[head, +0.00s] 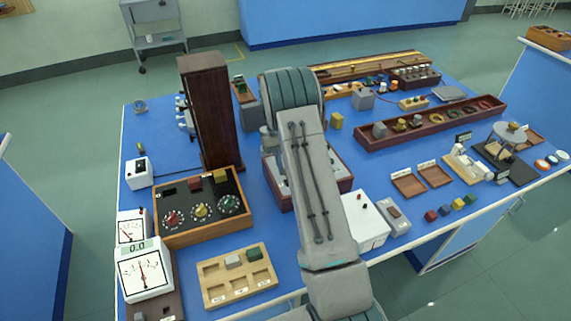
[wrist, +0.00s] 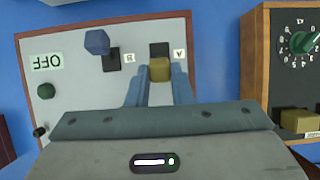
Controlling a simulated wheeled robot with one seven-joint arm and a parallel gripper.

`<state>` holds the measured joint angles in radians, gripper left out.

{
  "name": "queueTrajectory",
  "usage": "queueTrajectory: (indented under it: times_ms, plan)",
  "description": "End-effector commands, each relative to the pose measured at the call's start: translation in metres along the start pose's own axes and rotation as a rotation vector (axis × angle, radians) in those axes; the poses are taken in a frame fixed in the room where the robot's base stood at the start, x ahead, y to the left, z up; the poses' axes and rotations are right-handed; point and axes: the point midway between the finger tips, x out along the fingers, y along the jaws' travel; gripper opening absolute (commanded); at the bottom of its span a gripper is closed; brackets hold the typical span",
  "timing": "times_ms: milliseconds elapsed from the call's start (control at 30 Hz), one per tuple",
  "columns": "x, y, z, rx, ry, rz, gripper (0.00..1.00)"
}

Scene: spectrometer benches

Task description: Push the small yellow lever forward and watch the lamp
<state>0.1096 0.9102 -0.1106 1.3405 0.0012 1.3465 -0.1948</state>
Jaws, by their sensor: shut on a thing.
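In the wrist view, the small yellow lever (wrist: 160,69) stands in a dark slot marked A on a light grey panel (wrist: 75,110). My gripper (wrist: 159,76) is shut on it, with one blue finger on each side. A blue lever (wrist: 96,42) stands in the slot marked B, to the left. At the panel's left are an OFF sign (wrist: 47,61), upside down in the picture, and a dark green dome (wrist: 46,91), perhaps the lamp, looking unlit. In the head view, my arm hides the gripper, the levers and most of the panel's dark red box (head: 345,186).
A dial box (head: 250,214) with three coloured knobs stands left of the panel box. A tall dark wooden column (head: 206,110) rises behind it. A white box (head: 368,222) stands close at the right. A wooden sorting tray (head: 215,297) lies in front.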

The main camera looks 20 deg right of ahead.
Motion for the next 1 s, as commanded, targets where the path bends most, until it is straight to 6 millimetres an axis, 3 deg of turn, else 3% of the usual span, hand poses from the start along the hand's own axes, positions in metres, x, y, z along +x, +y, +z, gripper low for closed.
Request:
queueTrajectory:
  times_ms: [300, 333, 400, 767, 1000]
  plan:
    - [-0.001, -0.001, -0.001, -0.001, 0.001, 0.0, 0.0]
    - [-0.001, -0.001, -0.001, -0.001, 0.001, 0.0, 0.23]
    - [-0.001, -0.001, -0.001, -0.001, 0.001, 0.0, 0.42]
    - [-0.004, 0.0, -0.001, 0.0, 0.002, 0.0, 0.42]
    - [-0.04, 0.0, -0.002, 0.0, 0.006, 0.001, 0.42]
